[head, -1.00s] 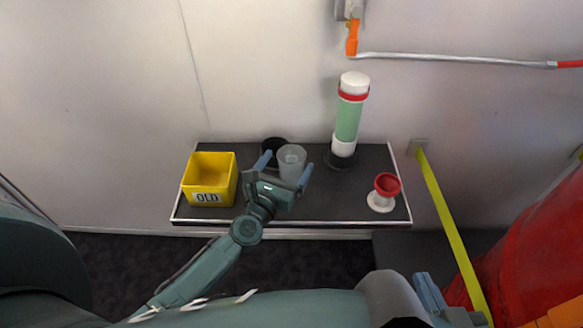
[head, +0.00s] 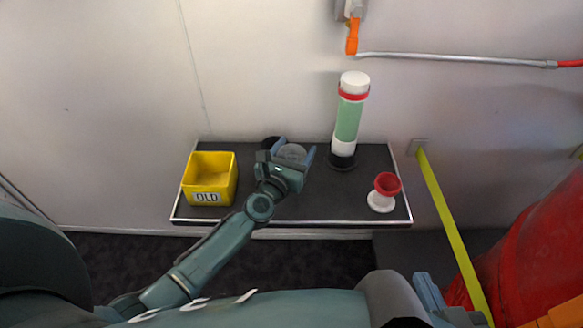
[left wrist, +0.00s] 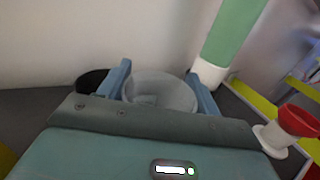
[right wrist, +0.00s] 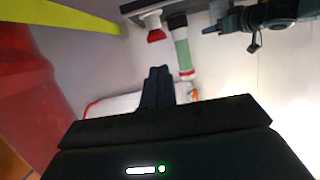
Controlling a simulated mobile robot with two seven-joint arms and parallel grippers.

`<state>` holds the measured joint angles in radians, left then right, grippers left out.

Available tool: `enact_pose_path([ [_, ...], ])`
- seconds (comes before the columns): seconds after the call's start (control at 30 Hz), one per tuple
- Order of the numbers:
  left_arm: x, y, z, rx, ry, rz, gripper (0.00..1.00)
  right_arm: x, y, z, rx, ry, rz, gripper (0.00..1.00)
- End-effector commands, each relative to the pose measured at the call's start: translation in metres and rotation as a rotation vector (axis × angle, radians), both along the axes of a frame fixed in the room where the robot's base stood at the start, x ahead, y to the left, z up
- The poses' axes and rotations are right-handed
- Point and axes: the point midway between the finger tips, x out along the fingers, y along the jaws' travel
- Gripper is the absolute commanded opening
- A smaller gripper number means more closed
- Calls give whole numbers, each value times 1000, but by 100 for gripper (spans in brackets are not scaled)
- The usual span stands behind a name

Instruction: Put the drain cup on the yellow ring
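The drain cup appears to be the clear, frosted cup (head: 292,151) on the dark shelf. In the left wrist view, its wide round rim (left wrist: 160,90) shows. My left gripper (head: 295,151) has one finger on each side of the cup. Its fingers (left wrist: 160,88) are apart; I cannot tell whether they touch the cup. The hand hides the cup's lower part. My right gripper (right wrist: 157,85) has its fingers together, away from the shelf, with nothing seen between them. I cannot make out a yellow ring in any view.
On the shelf (head: 335,205) stand a yellow bin marked OLD (head: 210,180), a black cup (head: 271,143) beside the clear cup, a green-and-white cylinder (head: 347,120) and a red-and-white funnel-shaped piece (head: 384,192). A yellow strip (head: 445,215) slants down right.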

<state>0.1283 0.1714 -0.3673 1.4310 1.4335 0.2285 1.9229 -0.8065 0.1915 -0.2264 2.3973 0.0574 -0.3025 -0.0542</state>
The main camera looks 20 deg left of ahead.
Motion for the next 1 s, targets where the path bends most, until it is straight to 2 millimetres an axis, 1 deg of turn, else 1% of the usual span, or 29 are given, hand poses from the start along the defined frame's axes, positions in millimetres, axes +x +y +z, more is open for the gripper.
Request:
enact_pose_path([
  [0.03, 0, 0, 0, 0, 0, 0, 59, 0, 0, 0, 0, 0, 1, 0],
  [0.33, 0, 0, 0, 1, -1, 0, 36, 0, 1, 0, 0, 0, 1, 0],
  [0.47, 0, 0, 0, 1, -1, 0, 35, 0, 1, 0, 0, 0, 1, 0],
  [0.57, 0, 0, 6, 0, -1, 0, 35, 0, 1, 5, 5, -1, 0, 0],
  [0.67, 0, 0, 20, -2, -1, 1, 35, 1, -1, 18, 19, -7, -7, 0],
  [0.7, 0, 0, 27, -2, -1, 2, 35, 1, -3, 25, 30, -11, -15, 0],
  [0.77, 0, 0, 40, -3, -1, 1, 35, -6, -9, 35, 54, -4, -42, 0],
  [0.9, 0, 0, 68, -3, -2, 1, 35, -1, -4, 34, 72, 53, -40, 0],
  [1.0, 0, 0, 83, -3, -1, 1, 35, 3, 2, 30, 75, 101, -29, 0],
])
